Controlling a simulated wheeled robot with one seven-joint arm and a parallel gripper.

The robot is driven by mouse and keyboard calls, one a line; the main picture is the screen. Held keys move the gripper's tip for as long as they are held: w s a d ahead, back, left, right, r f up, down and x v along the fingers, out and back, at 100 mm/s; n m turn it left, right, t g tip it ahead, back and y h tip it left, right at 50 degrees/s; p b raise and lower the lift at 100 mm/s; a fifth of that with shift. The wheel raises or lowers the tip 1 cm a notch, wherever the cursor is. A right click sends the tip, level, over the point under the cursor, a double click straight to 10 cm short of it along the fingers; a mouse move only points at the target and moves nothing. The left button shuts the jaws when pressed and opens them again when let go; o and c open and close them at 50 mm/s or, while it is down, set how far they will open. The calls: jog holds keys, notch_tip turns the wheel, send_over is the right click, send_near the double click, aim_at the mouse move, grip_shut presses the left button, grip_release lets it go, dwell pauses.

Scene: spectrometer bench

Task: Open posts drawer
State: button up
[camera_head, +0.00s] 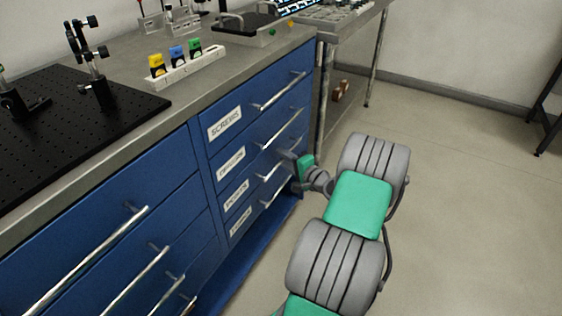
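A blue cabinet column holds a stack of drawers with white labels and bar handles. The top label (224,122) reads SCREWS. The third label (236,195) seems to read POSTS, but it is small and blurred. That drawer's front looks flush with the cabinet. My gripper (287,162) is at the right end of the handles, by the third drawer's handle (270,173). The fingers are small and partly hidden, so I cannot tell whether they are open, shut or touching the handle.
A second column of blue drawers with long handles (95,255) stands at left. The bench top carries a black breadboard (75,130) with optic mounts and a white holder (185,70) with yellow, blue and green items. A metal cart (345,28) stands beyond. Floor at right is clear.

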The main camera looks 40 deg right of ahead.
jog(key=shift+w, duration=0.25)
jog(key=shift+c, duration=0.4)
grip_shut()
jog(key=shift+s+a+f, duration=0.1)
dwell(0.7)
